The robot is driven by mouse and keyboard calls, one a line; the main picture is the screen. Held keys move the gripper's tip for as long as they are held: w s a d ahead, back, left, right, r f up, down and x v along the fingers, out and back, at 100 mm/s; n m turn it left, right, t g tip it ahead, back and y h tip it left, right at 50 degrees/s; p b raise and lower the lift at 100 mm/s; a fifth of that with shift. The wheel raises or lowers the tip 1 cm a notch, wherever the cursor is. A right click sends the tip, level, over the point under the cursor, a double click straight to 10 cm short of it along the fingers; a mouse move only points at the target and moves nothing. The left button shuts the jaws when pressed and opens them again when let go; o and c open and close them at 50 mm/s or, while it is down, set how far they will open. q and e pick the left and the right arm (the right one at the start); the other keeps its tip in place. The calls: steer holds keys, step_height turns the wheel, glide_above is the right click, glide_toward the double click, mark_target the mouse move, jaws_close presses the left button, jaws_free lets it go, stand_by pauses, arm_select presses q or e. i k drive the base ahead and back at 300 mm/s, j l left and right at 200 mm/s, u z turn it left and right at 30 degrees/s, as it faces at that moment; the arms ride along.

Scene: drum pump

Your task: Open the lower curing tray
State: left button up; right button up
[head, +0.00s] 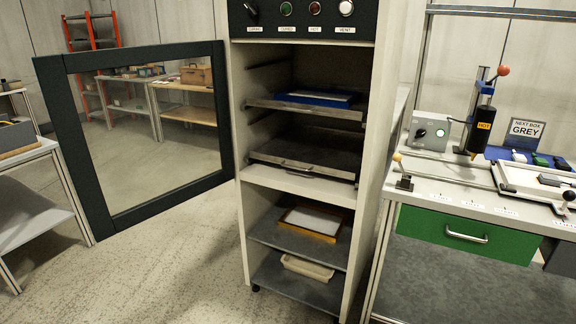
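A tall cabinet (368,150) stands in the middle of the head view, its dark-framed door (222,160) swung open to the left. Inside are two metal trays. The upper tray (262,103) carries a blue item with a white sheet (318,97). The lower tray (305,155) sits just above the floor of the heated compartment, with a dark, flat surface and a front edge near the opening. It appears to be pushed in. Neither of my grippers is in view.
Open shelves below hold a yellow-framed tray (311,223) and a cream tray (307,267). A workbench with a green drawer (466,235), a press (484,128) and a grey control box (429,131) stands close on the right. The floor (170,270) at front left is clear.

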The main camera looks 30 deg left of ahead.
mark_target(329, 151)
steer(key=i+j+u, duration=0.35)
steer(key=j, duration=0.3)
steer(key=i+j+u, duration=0.35)
steer(key=i+j, duration=0.2)
steer(key=i+j+u, duration=0.35)
steer(key=i, duration=0.25)
